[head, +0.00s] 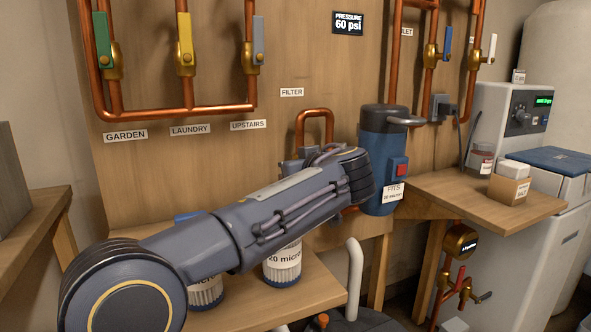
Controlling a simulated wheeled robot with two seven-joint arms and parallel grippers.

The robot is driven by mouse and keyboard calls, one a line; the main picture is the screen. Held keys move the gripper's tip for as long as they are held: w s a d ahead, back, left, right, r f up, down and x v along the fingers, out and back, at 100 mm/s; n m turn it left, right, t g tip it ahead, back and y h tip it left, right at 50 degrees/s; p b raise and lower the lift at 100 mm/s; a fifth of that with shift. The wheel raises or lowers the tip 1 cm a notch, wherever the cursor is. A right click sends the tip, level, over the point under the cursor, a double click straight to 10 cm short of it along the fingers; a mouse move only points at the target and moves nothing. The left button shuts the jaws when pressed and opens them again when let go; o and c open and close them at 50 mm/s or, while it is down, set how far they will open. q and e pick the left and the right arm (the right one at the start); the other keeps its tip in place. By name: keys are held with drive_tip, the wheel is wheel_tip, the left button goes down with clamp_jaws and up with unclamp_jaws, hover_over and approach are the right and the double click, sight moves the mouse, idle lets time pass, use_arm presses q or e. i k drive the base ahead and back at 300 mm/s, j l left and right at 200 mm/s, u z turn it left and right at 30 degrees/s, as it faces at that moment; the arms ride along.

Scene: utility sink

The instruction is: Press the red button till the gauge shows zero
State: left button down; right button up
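The red button (401,170) sits on a blue square plate on the front of the blue filter housing (376,148). The gauge (347,23) is a dark sign on the wooden panel and reads "PRESSURE 60 psi". My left arm comes in from the lower left, and its far end is just left of the housing, overlapping its left edge. The button stays in clear view, with nothing seen on it. My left gripper does not show; the arm's end hides whatever lies behind it. My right gripper is not in view.
Copper pipes with green, yellow and grey valve levers (259,41) run across the panel. Labelled filter cartridges (283,262) stand on the lower shelf under my arm. A wooden shelf (460,195) with a small box (509,188) lies right of the housing.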

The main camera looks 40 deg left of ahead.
sight(401, 171)
drive_tip(key=k+l, duration=0.15)
drive_tip(key=l, duration=0.2)
drive_tip(key=k+l, duration=0.15)
drive_tip(key=l, duration=0.25)
drive_tip(key=k+l, duration=0.1)
drive_tip(key=l, duration=0.25)
